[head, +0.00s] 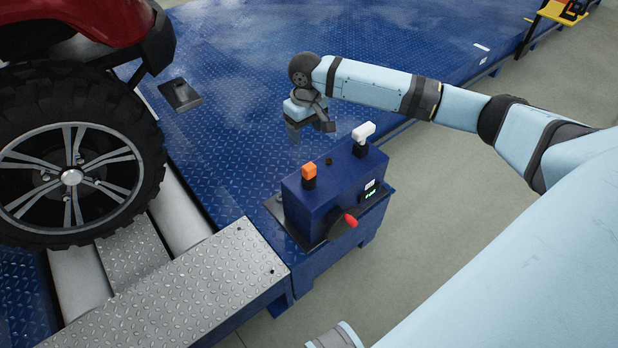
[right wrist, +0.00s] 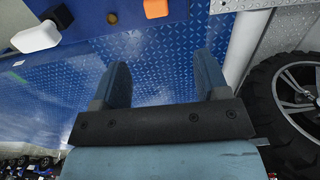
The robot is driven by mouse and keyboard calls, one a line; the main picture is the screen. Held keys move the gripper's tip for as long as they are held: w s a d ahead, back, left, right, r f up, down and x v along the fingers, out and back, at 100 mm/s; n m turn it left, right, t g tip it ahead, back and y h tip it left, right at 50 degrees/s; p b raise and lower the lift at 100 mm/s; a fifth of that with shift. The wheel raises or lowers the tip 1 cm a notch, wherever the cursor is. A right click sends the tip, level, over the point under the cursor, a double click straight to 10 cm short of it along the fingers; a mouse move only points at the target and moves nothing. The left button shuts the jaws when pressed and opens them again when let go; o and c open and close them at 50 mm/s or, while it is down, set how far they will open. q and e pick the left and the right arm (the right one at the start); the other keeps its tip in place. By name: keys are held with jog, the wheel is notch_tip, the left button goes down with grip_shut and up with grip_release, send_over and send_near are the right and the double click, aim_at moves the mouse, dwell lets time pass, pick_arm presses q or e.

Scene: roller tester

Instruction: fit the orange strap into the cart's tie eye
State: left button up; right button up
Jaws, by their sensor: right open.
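I cannot make out an orange strap or a cart's tie eye in either view. My right gripper (head: 309,128) is open and empty, just behind a blue control box (head: 318,205) in the head view. In the right wrist view the two fingers of the right gripper (right wrist: 163,65) stand apart with only blue tread plate beyond them. The box carries an orange cap (head: 309,170), which also shows at the top of the right wrist view (right wrist: 156,8), and a white knob (head: 364,131). My left gripper is not in view.
A red vehicle's wheel (head: 72,178) stands at left by grey rollers (head: 178,215). A red-tipped handle (head: 350,220) sticks out of the box front. A yellow piece (head: 558,12) with dark and reddish parts is at far top right. Blue deck behind the gripper is clear.

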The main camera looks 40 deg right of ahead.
jog(key=b, duration=0.2)
send_over(309, 166)
jog(key=f, duration=0.8)
jog(key=shift+w, duration=0.4)
jog(key=shift+f, duration=0.45)
jog(key=f+b, duration=0.1)
jog(key=f, duration=0.1)
jog(key=f+b, duration=0.1)
jog(key=shift+s+f, duration=0.35)
jog(key=shift+s, duration=0.05)
jog(key=shift+f, duration=0.45)
jog(key=c, duration=1)
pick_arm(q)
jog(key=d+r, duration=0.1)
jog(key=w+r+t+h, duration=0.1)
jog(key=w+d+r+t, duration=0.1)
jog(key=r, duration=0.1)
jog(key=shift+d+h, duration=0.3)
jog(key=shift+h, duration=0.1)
pick_arm(e)
jog(key=shift+c, duration=0.2)
